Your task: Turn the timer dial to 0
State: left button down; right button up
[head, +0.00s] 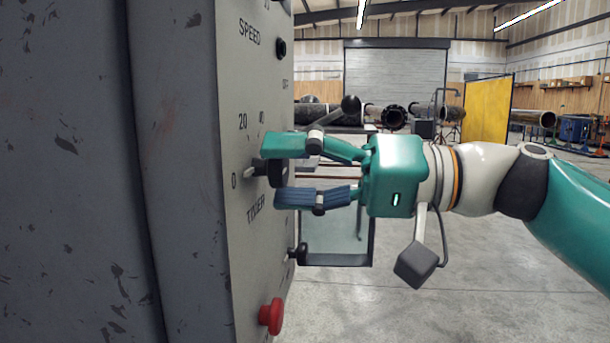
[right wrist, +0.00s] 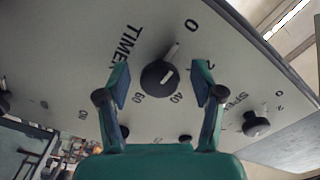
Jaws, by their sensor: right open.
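In the right wrist view, the dial (right wrist: 158,80) has a light pointer (right wrist: 173,50) aimed up toward the 0. My right gripper (head: 287,171) is open, with one finger above the dial and one below it. In the right wrist view, the fingers of this gripper (right wrist: 162,84) stand on either side of the dial with gaps. Whether the fingertips touch the panel is unclear. My left gripper is not in view.
A SPEED knob (head: 281,48) is above the dial on the same panel. A small black knob (head: 300,253) and a red button (head: 271,316) are below it. A workshop with pipes, a yellow screen (head: 487,110) and open floor lies behind.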

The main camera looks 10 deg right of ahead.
jog(key=shift+s+d, duration=0.1)
jog(key=shift+d, duration=0.45)
jog(key=v, duration=1.1)
jog(key=shift+a, duration=0.1)
